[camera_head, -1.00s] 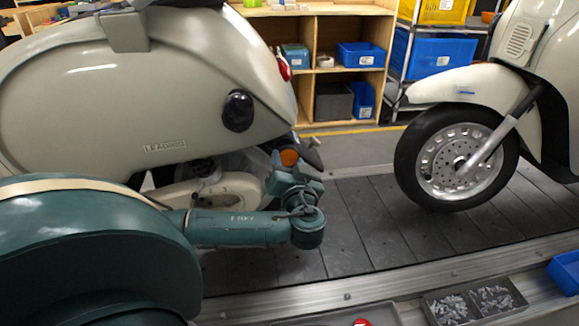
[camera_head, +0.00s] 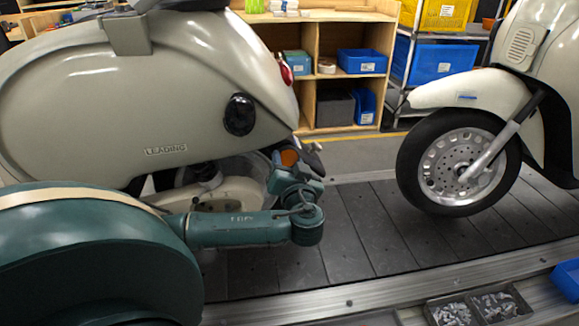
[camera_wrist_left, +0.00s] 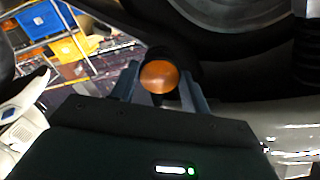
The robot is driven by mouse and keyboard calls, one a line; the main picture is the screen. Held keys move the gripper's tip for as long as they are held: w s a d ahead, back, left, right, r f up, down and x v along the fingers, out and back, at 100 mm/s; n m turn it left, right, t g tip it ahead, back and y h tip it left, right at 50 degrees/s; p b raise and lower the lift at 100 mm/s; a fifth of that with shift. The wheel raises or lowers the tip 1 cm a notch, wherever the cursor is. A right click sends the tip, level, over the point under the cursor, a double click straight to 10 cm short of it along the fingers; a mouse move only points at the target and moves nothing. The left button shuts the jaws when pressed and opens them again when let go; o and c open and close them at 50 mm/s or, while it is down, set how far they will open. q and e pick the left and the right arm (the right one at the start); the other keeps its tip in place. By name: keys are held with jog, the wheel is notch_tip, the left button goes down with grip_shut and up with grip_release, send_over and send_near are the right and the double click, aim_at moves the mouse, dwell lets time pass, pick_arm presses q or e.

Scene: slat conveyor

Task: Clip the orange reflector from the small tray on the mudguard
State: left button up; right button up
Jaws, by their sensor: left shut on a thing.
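The round orange reflector (camera_head: 289,157) is at the lower rear of the near cream scooter (camera_head: 150,90). My left gripper (camera_head: 284,160) is shut on it. In the left wrist view the reflector (camera_wrist_left: 158,77) sits between the two fingers (camera_wrist_left: 160,85), its face towards the camera. The dark mudguard (camera_wrist_left: 168,52) is right behind the reflector there. Whether the reflector touches it or is seated on it cannot be told. The arm and wrist hide part of the mudguard in the head view. The right gripper is not in view.
The rear wheel (camera_wrist_left: 240,15) is close to the gripper. A second scooter's front wheel (camera_head: 458,160) stands to the right on the slat conveyor (camera_head: 350,225). Bins with metal parts (camera_head: 478,308) and a blue bin (camera_head: 567,280) are at lower right. The slats between the scooters are clear.

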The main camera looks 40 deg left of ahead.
pick_arm(q)
jog(key=shift+w+a, duration=0.35)
jog(key=shift+a, duration=0.1)
jog(key=shift+w+a+b, duration=0.15)
jog(key=shift+a+b, duration=0.05)
jog(key=shift+b, duration=0.15)
dwell(0.6)
jog(key=o, duration=1)
jog(key=v, duration=1.3)
jog(key=shift+d+p, duration=0.1)
jog(key=shift+p, duration=0.3)
